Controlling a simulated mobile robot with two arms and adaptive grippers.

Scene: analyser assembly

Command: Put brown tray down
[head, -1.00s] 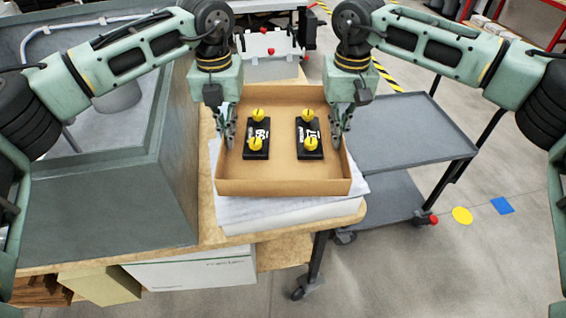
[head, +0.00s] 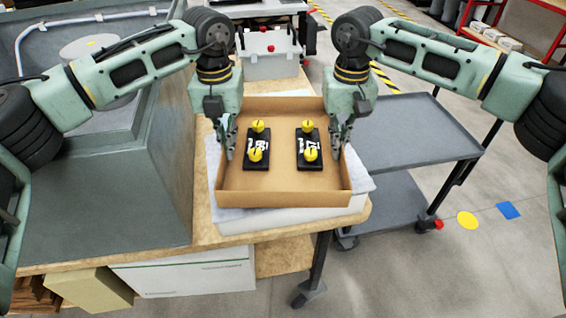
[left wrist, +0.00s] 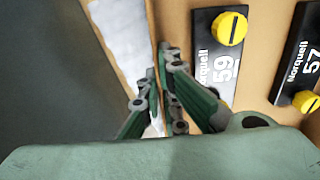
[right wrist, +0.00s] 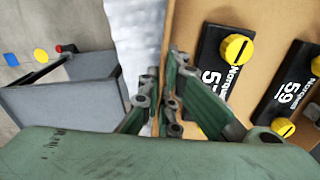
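The brown tray (head: 284,198) is an open box, level, over a white stack at the corner of the wooden table. I cannot tell whether its bottom touches the stack. Two black blocks with yellow knobs, the left (head: 257,149) and the right (head: 309,149), lie in it. My left gripper (head: 228,150) is shut on the tray's left wall, with the fingers on either side of it in the left wrist view (left wrist: 159,75). My right gripper (head: 338,150) is shut on the right wall, as the right wrist view shows (right wrist: 166,80).
The white stack (head: 238,222) sticks out around the tray on the wooden table (head: 205,232). A grey machine housing (head: 110,200) stands close on the left. A grey trolley (head: 420,130) stands to the right. A white box with red knobs (head: 272,66) is behind the tray.

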